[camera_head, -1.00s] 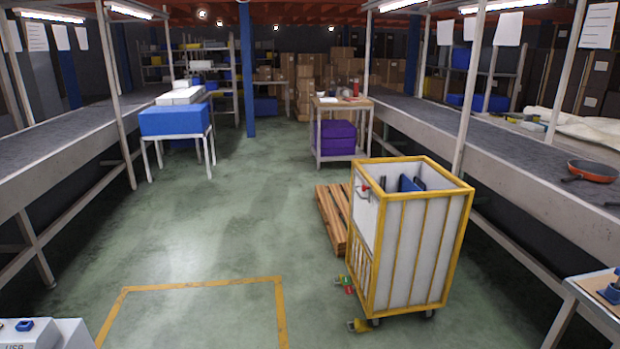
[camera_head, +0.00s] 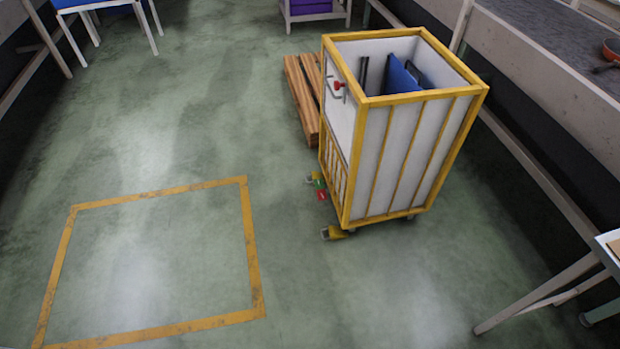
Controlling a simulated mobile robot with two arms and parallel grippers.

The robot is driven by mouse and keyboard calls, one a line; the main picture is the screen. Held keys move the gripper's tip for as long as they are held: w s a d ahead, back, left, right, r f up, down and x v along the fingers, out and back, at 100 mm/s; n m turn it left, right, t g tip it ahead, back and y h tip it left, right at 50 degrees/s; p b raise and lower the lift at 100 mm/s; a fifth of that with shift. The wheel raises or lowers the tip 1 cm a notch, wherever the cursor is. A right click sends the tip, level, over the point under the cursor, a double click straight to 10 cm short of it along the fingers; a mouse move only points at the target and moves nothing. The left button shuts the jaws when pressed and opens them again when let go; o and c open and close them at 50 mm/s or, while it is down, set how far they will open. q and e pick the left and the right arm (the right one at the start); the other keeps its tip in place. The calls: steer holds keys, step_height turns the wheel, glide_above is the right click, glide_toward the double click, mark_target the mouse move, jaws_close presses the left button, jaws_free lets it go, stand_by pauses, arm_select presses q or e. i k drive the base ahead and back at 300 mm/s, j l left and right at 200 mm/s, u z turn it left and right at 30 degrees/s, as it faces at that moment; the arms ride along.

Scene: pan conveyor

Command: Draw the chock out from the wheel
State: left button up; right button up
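A tall cart (camera_head: 395,155) with white panels and a yellow frame stands on the floor right of centre. A yellow chock (camera_head: 335,233) lies on the floor at its front left corner, close to a caster wheel (camera_head: 350,229); whether they touch I cannot tell. A second small yellowish piece (camera_head: 312,178) lies further back along the cart's left side, by a green piece (camera_head: 319,183) and a red piece (camera_head: 322,195). The rear wheels are mostly hidden. Neither of my grippers shows in the head view.
A wooden pallet (camera_head: 303,95) lies behind the cart on its left. A yellow outline (camera_head: 250,245) marks the floor at left. A conveyor (camera_head: 545,65) runs along the right, with a table (camera_head: 606,250) at the lower right.

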mark_target(315, 174)
steer(key=u, duration=0.6)
steer(key=i, duration=5.05)
steer(key=i+z, duration=0.1)
steer(key=z, duration=3.65)
